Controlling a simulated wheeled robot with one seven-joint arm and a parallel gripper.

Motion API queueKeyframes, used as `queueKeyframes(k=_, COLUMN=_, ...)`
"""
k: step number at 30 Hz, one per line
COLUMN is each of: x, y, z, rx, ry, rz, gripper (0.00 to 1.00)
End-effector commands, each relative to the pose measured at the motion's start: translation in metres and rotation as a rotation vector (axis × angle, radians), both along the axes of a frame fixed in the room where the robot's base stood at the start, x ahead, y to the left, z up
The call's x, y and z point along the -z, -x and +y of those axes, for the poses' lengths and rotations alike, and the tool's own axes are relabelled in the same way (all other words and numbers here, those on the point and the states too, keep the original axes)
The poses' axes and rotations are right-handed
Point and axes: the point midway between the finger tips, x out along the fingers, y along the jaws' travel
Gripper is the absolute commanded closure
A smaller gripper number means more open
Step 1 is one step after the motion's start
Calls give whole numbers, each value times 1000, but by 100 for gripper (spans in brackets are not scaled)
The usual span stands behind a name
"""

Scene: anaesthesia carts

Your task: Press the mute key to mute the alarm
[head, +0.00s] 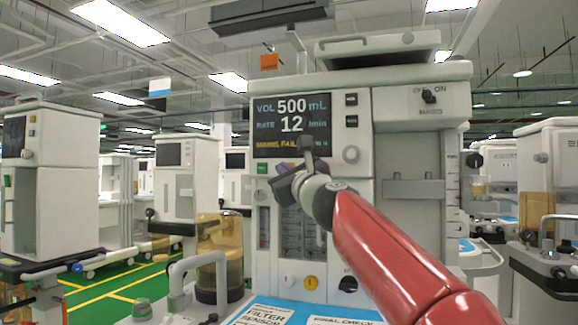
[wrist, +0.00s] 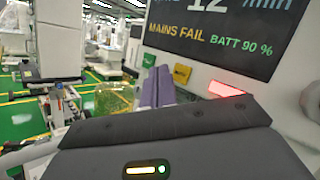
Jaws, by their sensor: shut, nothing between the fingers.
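The anaesthesia machine's screen (head: 291,125) reads VOL 500 mL, RATE 12 /min, with a yellow MAINS FAIL line. In the wrist view the screen (wrist: 215,32) also shows BATT 90 %. Below it sit a green key (wrist: 149,60), a yellow key (wrist: 182,74) and a red-lit key (wrist: 226,89). The green key also shows in the head view (head: 262,168). I cannot read which key is mute. My gripper (head: 261,184) is shut and empty, just below the screen at its left. In the wrist view its purple fingertips (wrist: 158,72) appear near the green key; contact cannot be told.
Two dark keys (head: 351,100) and a round knob (head: 351,155) are right of the screen. Flow tubes (head: 300,235) lie below my gripper. An amber canister (head: 212,262) and a grey hose stand at the left. Other carts stand behind on the green floor.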

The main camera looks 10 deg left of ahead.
Motion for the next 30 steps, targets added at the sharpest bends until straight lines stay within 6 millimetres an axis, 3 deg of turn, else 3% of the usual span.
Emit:
queueKeyframes(k=9, x=0, y=-18, z=-3, rx=0, ry=0, rz=-1, gripper=100)
queueKeyframes(k=30, x=0, y=-18, z=-3, rx=0, ry=0, rz=-1, gripper=100)
